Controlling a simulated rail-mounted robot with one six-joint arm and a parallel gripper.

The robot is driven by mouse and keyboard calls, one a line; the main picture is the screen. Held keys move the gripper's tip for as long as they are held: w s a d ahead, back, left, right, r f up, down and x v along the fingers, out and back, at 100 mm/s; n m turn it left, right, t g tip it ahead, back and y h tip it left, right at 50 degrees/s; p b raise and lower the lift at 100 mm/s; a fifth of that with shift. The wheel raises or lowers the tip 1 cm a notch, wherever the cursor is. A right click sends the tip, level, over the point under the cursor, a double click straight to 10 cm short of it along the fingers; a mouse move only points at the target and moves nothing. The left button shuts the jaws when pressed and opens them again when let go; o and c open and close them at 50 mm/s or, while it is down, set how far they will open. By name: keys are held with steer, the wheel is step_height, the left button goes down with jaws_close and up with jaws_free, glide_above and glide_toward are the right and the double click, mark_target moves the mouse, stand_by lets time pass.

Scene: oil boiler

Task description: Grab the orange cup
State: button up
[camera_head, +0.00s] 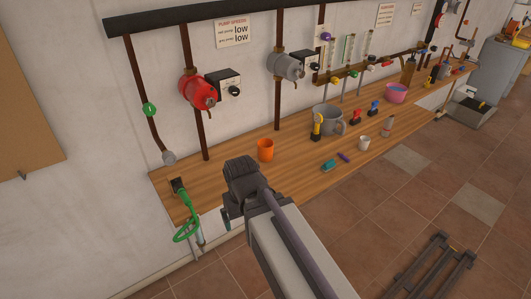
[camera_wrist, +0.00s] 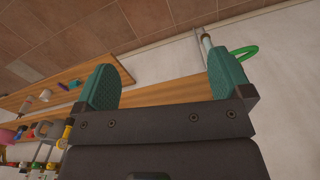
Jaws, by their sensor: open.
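The orange cup (camera_head: 265,149) stands upright on the wooden counter (camera_head: 226,154), near its left end, in the head view. My gripper (camera_head: 227,212) is at the counter's front edge, nearer the camera and a little left of the cup, apart from it. One teal finger shows there; the other is hidden. In the wrist view both teal fingers of my gripper (camera_wrist: 165,78) are spread wide with nothing between them. I cannot make out the orange cup in the wrist view.
A green-handled hose (camera_head: 187,222) hangs at the counter's left end. Right of the cup are a grey pot (camera_head: 328,121), a white cup (camera_head: 364,143) and a teal item (camera_head: 328,165). A red pump (camera_head: 197,92) is on the wall behind. Counter around the cup is clear.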

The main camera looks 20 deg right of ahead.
steer(key=shift+d, duration=0.2)
steer(key=n+t+y+b, duration=0.2)
steer(key=n+t+b, duration=0.1)
steer(key=n, duration=0.1)
glide_toward(269, 140)
steer(key=s+a+f, duration=0.1)
steer(key=s+f, duration=0.1)
steer(key=s, duration=0.1)
steer(key=f+n+b, duration=0.1)
steer(key=w+a+f+b, duration=0.1)
steer(key=f+b, duration=0.1)
steer(key=w+a+f+n+b, duration=0.1)
steer(key=b, duration=0.1)
steer(key=shift+f+n+t+y, duration=0.3)
steer(key=shift+t, duration=0.1)
steer(key=shift+w+a+f, duration=0.1)
steer(key=shift+w, duration=0.05)
steer(key=b+x, duration=0.5)
steer(key=shift+f, duration=0.1)
steer(key=shift+r+p, duration=0.25)
steer(key=shift+p, duration=0.05)
steer(key=c, duration=1)
